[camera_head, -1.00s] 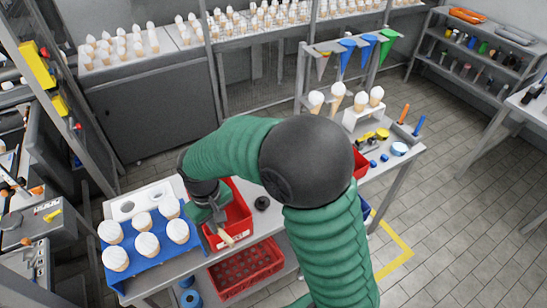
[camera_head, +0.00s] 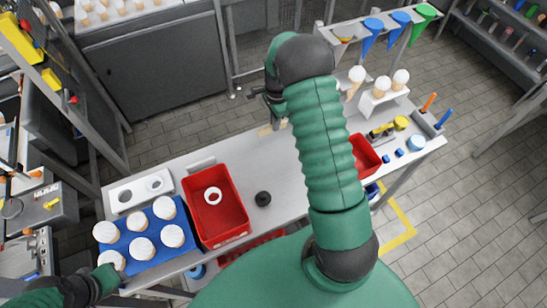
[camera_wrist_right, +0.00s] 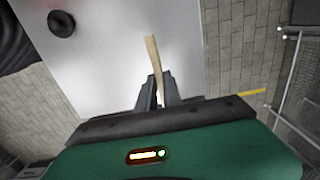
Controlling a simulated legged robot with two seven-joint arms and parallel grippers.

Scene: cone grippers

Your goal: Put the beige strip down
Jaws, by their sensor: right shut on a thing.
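The beige strip (camera_head: 270,129) is near the back edge of the grey table (camera_head: 285,180), beyond the black knob. In the right wrist view the strip (camera_wrist_right: 153,55) stands out between the two fingertips. My right gripper (camera_head: 275,112) is shut on it; the fingers (camera_wrist_right: 159,84) show better in the wrist view. I cannot tell whether the strip touches the tabletop. My left gripper (camera_head: 103,280) is at the lower left, beside the nearest white-topped cone; its fingers are unclear.
A red bin (camera_head: 232,222) holding a white ring (camera_head: 213,195) stands left of the black knob (camera_head: 263,198), also in the wrist view (camera_wrist_right: 61,23). A blue tray (camera_head: 188,238) of white-topped cones is further left. Table around the strip is clear.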

